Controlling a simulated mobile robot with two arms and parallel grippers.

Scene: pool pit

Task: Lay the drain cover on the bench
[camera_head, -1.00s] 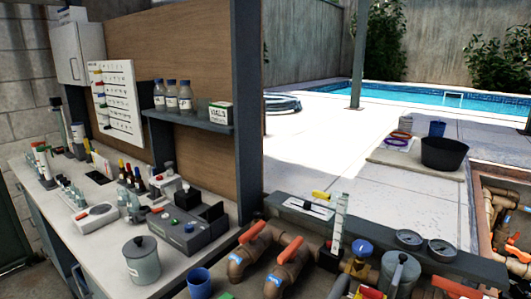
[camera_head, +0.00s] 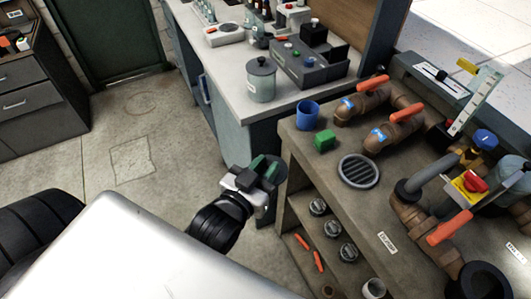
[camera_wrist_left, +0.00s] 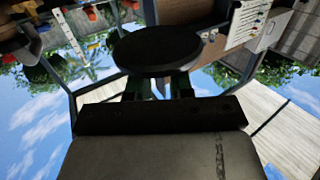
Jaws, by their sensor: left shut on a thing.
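My left gripper (camera_head: 254,178) is left of the pipe bench (camera_head: 330,225), beside its front edge. It is shut on a dark round disc (camera_head: 271,171), which also shows in the left wrist view (camera_wrist_left: 155,50) as a broad black shape between the fingers. Its face is too dark there to show slots, so I cannot tell for sure that it is the drain cover. A round slotted grey grate (camera_head: 359,171) lies flat on the bench top, apart from the gripper. My right gripper is not in view.
A green block (camera_head: 325,141) and a blue cup (camera_head: 307,114) stand near the bench's left edge. Brown pipes with orange handles (camera_head: 407,113) fill the back and right. Jars (camera_head: 332,229) sit on the shelf below. Bare bench top surrounds the grate.

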